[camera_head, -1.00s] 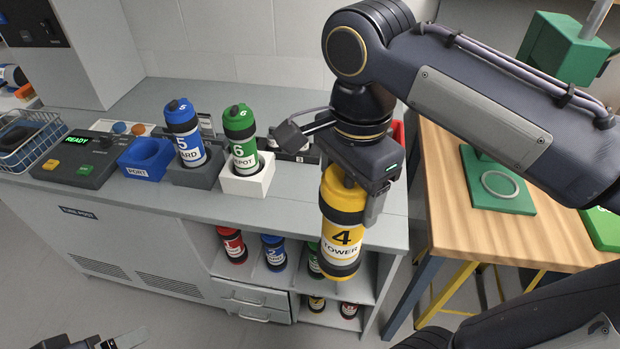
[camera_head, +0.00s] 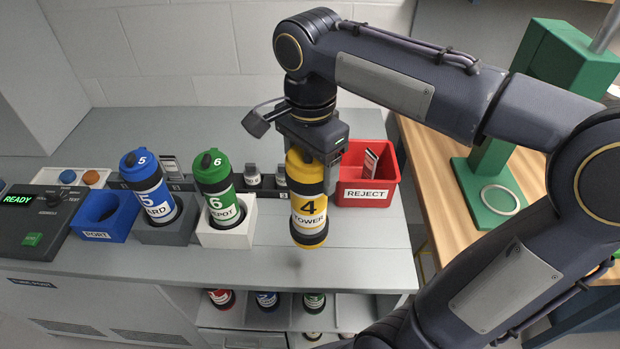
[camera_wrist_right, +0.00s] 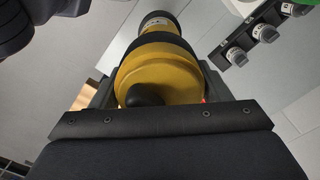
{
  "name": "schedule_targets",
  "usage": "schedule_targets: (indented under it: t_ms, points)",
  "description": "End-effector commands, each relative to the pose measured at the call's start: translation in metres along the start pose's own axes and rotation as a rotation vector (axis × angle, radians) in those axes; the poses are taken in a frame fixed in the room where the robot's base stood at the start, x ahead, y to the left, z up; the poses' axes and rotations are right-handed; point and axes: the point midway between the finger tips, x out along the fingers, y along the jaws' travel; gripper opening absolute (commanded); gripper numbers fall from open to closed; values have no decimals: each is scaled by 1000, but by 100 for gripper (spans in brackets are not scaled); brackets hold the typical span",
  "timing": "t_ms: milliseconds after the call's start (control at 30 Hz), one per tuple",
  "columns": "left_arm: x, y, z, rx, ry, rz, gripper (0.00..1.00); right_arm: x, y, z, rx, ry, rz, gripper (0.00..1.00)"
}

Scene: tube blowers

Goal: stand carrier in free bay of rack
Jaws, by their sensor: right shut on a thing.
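My right gripper (camera_head: 311,150) is shut on the upper part of a yellow carrier (camera_head: 309,205) marked 4 TOWER. The carrier hangs nearly upright over the front of the counter, apparently above its surface. In the right wrist view the yellow carrier (camera_wrist_right: 157,70) sits between the fingers. Under the counter, a shelf (camera_head: 345,312) holds red (camera_head: 222,298), blue (camera_head: 267,300) and green (camera_head: 314,301) carriers. My left gripper is not in view.
On the counter stand an empty blue PORT holder (camera_head: 104,217), a grey holder (camera_head: 167,231) with blue carrier 5, and a white holder (camera_head: 229,237) with green carrier 6. A red REJECT bin (camera_head: 368,192) stands right. A wooden table (camera_head: 437,165) carries a green stand (camera_head: 500,190).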

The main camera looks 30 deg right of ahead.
Motion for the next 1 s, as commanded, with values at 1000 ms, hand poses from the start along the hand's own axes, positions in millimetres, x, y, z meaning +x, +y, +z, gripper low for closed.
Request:
schedule_targets:
  t_ms: [1000]
  points:
    - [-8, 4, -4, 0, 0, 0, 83, 97, -48, -48, -1, 0, -2, 25]
